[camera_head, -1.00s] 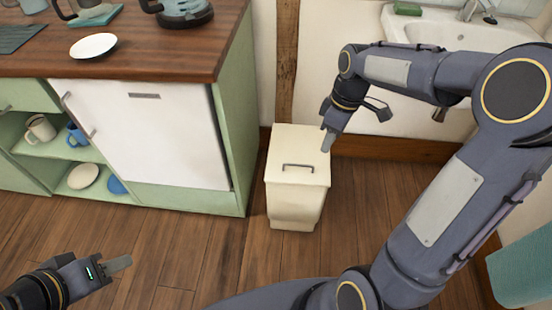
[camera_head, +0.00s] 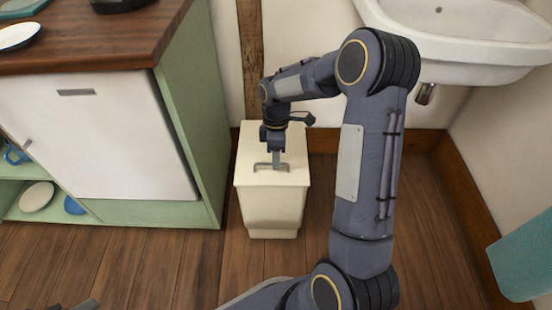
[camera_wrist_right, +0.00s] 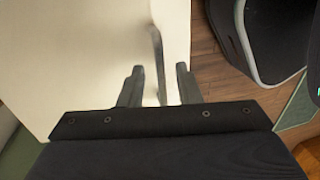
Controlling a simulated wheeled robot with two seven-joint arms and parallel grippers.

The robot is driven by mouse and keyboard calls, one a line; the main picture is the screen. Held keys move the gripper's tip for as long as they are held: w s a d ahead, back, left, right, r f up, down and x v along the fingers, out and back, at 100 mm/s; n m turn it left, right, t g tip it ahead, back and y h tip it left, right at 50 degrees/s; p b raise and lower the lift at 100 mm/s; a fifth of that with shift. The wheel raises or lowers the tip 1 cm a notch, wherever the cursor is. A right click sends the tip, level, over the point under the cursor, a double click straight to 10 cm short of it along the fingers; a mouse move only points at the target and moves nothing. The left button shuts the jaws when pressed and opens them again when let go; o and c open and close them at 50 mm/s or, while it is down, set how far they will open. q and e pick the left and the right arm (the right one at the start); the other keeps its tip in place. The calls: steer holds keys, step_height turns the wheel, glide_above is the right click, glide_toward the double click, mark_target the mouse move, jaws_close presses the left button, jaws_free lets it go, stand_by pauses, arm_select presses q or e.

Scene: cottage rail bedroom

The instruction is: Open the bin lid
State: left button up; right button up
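The cream bin (camera_head: 272,208) stands on the floor between the green cabinet and the wall, its lid (camera_head: 258,143) shut. A grey bar handle (camera_head: 261,167) sits near the lid's front edge. My right gripper (camera_head: 276,163) points down over the lid at the handle. In the right wrist view the right gripper (camera_wrist_right: 160,76) has its two fingers apart, with the handle (camera_wrist_right: 157,50) running between them; I cannot tell whether either finger touches it. Only a tip of my left gripper (camera_head: 85,305) shows at the bottom edge, so its state is hidden.
The green cabinet (camera_head: 185,130) with a wooden top (camera_head: 90,45) stands close on the bin's left. A white sink (camera_head: 460,45) hangs at the upper right. A teal item (camera_head: 525,258) is at the right edge. Wooden floor (camera_head: 200,270) is clear before the bin.

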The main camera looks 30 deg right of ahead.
jaws_close()
stand_by(0.4)
